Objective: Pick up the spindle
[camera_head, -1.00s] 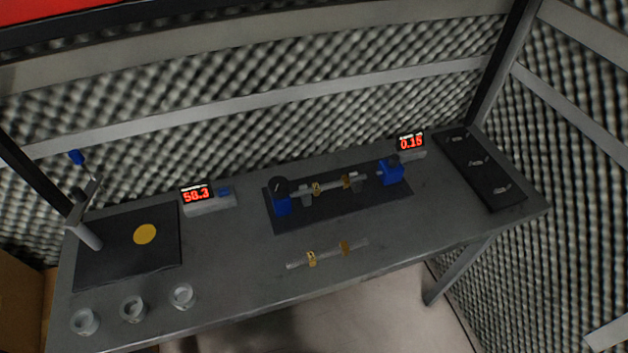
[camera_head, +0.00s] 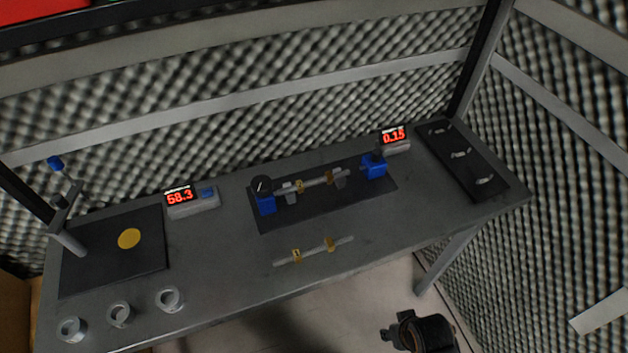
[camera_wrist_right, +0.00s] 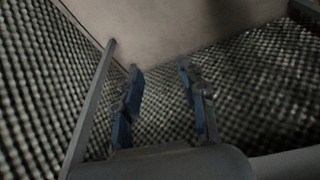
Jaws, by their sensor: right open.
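One spindle (camera_head: 314,251), a thin grey rod with two yellow-brass rings, lies on the bare front part of the grey bench. Another similar spindle (camera_head: 315,183) rests on supports in a fixture with blue end blocks on a dark plate. My right gripper (camera_wrist_right: 158,72) is open and empty in the right wrist view, with floor and foam wall behind it. In the head view my right arm (camera_head: 425,332) shows at the bottom, in front of the bench and well apart from both spindles. My left gripper is not in view.
Two red displays (camera_head: 180,196) (camera_head: 394,137) stand at the back of the bench (camera_head: 225,260). Several clear rings (camera_head: 120,314) sit at the front left, near a dark mat (camera_head: 90,262) with a yellow disc. A dark tray (camera_head: 475,185) with small parts lies at the right end.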

